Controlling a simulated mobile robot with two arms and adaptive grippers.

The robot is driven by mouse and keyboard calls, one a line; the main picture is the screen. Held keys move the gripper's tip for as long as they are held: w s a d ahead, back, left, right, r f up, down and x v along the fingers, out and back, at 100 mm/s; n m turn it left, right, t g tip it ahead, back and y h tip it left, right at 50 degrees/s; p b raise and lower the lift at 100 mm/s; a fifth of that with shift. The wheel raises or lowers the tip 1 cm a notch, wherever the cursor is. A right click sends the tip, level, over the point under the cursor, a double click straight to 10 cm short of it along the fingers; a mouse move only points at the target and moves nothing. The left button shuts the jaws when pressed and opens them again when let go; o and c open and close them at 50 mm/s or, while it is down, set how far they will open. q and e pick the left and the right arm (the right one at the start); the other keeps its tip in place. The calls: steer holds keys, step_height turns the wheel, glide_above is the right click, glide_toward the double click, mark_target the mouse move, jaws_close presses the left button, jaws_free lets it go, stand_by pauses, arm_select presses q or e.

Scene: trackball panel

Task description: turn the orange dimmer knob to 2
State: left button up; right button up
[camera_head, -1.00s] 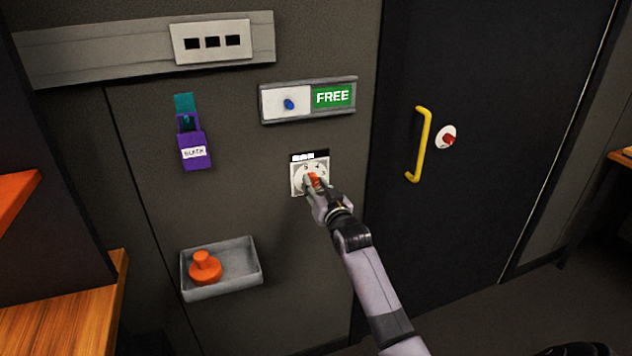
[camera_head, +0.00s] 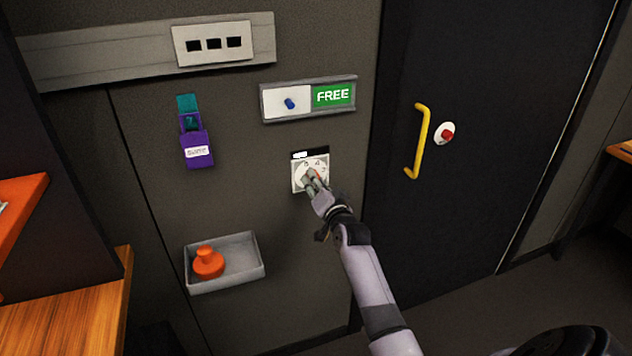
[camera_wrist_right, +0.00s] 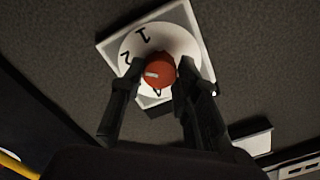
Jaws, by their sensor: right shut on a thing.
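The orange dimmer knob (camera_wrist_right: 160,71) sits at the middle of a white numbered dial (camera_wrist_right: 174,37). My right gripper (camera_wrist_right: 161,67) is shut on it, one finger on each side. The knob's white mark points left in the wrist view, a little below the 2. The 1 shows above, and another numeral is partly visible below the knob; the left finger hides part of the dial. In the head view, the dial plate (camera_head: 298,184) is on the wall under a black display strip, and my right gripper (camera_head: 312,179) covers most of the knob. My left gripper is not in view.
Above the dial is a panel with a blue knob (camera_head: 290,104) and a FREE sign (camera_head: 333,95). A purple holder (camera_head: 197,150) and a grey tray (camera_head: 255,271) with an orange object (camera_head: 208,263) are left. A dark door with a yellow handle (camera_head: 421,143) is right.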

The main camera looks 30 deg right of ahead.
stand_by(0.3)
steer(key=o, duration=1.2)
steer(key=shift+c, duration=0.2)
steer(key=v, duration=1.2)
